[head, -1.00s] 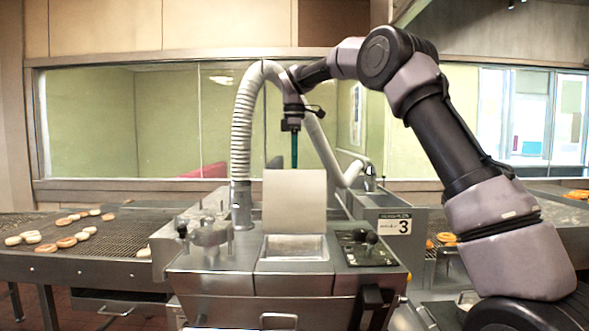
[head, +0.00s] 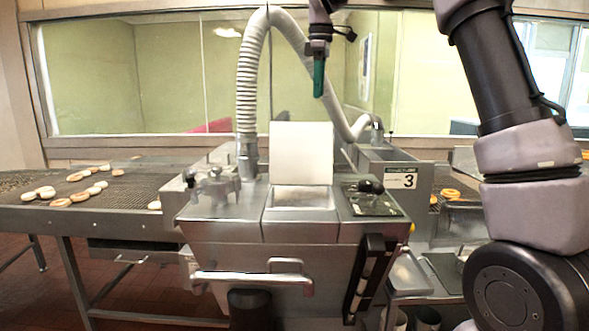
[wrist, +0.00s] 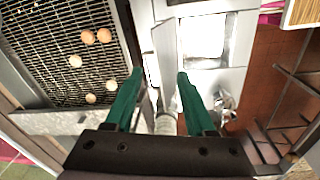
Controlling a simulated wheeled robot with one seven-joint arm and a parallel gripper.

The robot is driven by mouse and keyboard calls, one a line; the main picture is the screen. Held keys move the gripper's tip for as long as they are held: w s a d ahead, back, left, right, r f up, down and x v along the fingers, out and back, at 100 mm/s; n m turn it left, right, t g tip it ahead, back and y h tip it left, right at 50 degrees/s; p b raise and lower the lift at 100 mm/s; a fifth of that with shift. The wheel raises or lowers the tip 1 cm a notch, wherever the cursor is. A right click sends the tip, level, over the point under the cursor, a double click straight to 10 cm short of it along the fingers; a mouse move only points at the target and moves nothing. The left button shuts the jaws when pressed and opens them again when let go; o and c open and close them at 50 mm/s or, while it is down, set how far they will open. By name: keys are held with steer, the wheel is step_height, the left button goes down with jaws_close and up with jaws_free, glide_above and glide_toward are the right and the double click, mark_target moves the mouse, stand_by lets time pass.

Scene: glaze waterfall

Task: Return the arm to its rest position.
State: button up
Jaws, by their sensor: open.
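My gripper (head: 319,78) hangs in the air above and behind the glazing machine (head: 240,228), near the top of the white hose, in the head view. In the wrist view its two green fingers (wrist: 156,88) are spread apart with nothing held between them. The machine's basin and the conveyor lie well below the fingers. My arm rises on the right of the head view, and its upper part is cut off by the frame's top edge.
A ribbed white hose (head: 247,95) arches up from the machine. A mesh conveyor (head: 110,198) with several doughnuts (head: 75,176) lies at left. A metal tray (head: 411,273) sits low at right.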

steer(key=s+d+r+m+t+y, duration=0.1)
steer(key=s+d+m+t, duration=0.2)
steer(key=s+d+m, duration=0.95)
steer(key=s+d+f+m+t, duration=0.1)
steer(key=s+d+f+m, duration=0.1)
steer(key=s, duration=0.7)
steer(key=s+d+f+m+t, duration=0.2)
steer(key=s+f+m, duration=0.2)
steer(key=s+f, duration=0.3)
steer(key=shift+s+d+f+y, duration=0.2)
steer(key=shift+s+d+y, duration=0.15)
steer(key=shift+s, duration=0.55)
steer(key=shift+m, duration=0.25)
